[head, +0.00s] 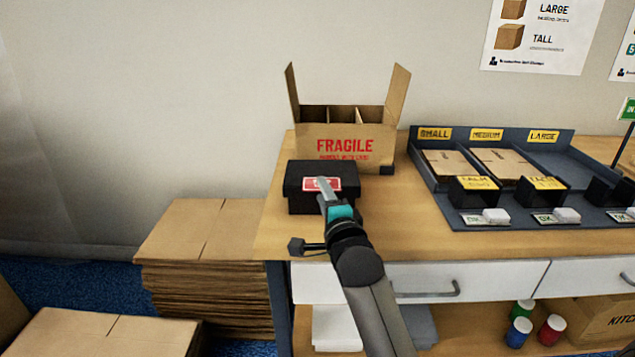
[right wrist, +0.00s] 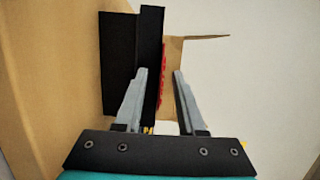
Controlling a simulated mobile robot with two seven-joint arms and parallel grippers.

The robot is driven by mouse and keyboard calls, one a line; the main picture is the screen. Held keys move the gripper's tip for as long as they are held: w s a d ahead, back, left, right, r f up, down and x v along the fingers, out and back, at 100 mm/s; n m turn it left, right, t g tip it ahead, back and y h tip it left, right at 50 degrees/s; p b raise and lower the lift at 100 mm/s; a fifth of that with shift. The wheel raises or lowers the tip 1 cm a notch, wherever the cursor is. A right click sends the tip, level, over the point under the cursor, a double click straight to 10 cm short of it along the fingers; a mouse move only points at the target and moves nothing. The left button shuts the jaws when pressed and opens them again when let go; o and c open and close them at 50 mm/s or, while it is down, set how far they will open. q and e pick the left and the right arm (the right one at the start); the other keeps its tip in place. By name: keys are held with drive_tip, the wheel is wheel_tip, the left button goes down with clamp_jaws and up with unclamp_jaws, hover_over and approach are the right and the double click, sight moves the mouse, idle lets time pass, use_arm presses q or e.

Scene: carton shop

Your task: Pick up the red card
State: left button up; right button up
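The red card (head: 311,184), with white markings, lies on top of a black box (head: 307,203) on the wooden table. My right gripper (head: 323,184) reaches to the card's near edge and covers part of it in the head view. In the right wrist view, the right gripper (right wrist: 161,75) is open, with a clear gap between its grey fingers. The card shows edge-on as a thin red strip (right wrist: 164,82) between them, beside the black box (right wrist: 118,62). I cannot tell if a finger touches it. My left gripper is not in view.
An open carton (head: 345,142) marked FRAGILE stands behind the box; it also shows in the right wrist view (right wrist: 174,62). A dark sorting rack (head: 500,215) holds flat cartons at the right. Flat cardboard stacks (head: 200,235) stand left of the table (head: 275,225).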

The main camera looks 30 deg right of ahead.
drive_tip(key=shift+s, duration=0.1)
clamp_jaws()
idle(0.5)
